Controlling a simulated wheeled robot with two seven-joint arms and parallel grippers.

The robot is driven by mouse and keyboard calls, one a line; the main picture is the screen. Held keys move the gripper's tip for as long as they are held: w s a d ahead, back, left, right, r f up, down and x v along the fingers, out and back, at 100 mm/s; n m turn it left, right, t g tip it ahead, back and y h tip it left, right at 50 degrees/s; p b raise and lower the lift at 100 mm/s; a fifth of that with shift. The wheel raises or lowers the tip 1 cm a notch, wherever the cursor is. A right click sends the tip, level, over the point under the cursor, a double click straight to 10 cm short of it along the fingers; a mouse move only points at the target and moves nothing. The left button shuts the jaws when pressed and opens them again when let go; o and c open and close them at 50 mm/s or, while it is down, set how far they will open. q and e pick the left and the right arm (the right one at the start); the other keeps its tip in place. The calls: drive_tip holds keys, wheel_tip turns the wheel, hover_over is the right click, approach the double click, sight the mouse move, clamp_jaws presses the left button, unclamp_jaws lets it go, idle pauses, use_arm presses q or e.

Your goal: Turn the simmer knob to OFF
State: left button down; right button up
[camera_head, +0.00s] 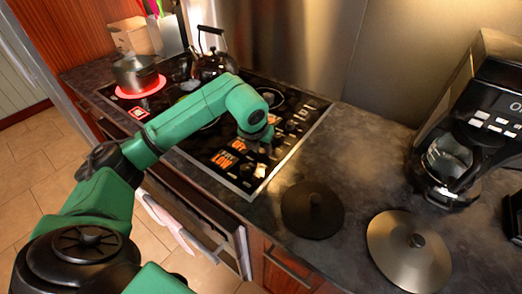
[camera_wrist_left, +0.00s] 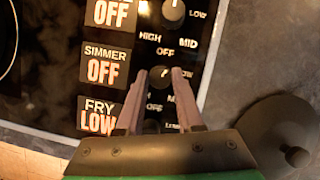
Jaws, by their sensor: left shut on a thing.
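The simmer knob (camera_wrist_left: 160,77) is a small dark round knob on the black cooktop panel, with HIGH, MID and OFF marks around it. Its display (camera_wrist_left: 104,68) to the left reads SIMMER OFF in red. My left gripper (camera_wrist_left: 159,75) is shut on the knob, one finger on each side; it also shows from above in the head view (camera_head: 263,148), where it hides the knob. The fry display (camera_wrist_left: 98,117) reads LOW, and the fry knob (camera_wrist_left: 153,127) shows partly between the fingers. My right gripper is not in view.
A pot (camera_head: 136,72) stands on a red-glowing burner, with a kettle (camera_head: 212,64) near it. A dark lid (camera_head: 312,210), a metal lid (camera_head: 385,250) and a coffee maker (camera_head: 455,150) are on the counter to the right. Another knob (camera_wrist_left: 173,10) is just above the simmer knob.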

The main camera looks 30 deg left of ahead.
sight(264, 162)
use_arm(q)
drive_tip(key=n+y+b, duration=0.1)
drive_tip(key=n, duration=0.2)
drive_tip(key=n+y, duration=0.1)
drive_tip(key=n, duration=0.1)
drive_tip(key=shift+w+d+r+n+g+b, duration=0.1)
drive_tip(key=shift+w+n+g+b, duration=0.05)
drive_tip(key=shift+n+g+b, duration=0.2)
idle(0.4)
drive_tip(key=c, duration=0.5)
unclamp_jaws()
drive_tip(key=shift+c, duration=0.2)
drive_tip(key=b+v, duration=0.1)
drive_tip(key=v, duration=0.4)
drive_tip(key=shift+d+r, duration=0.1)
drive_tip(key=p+v, duration=0.3)
drive_tip(key=v, duration=0.6)
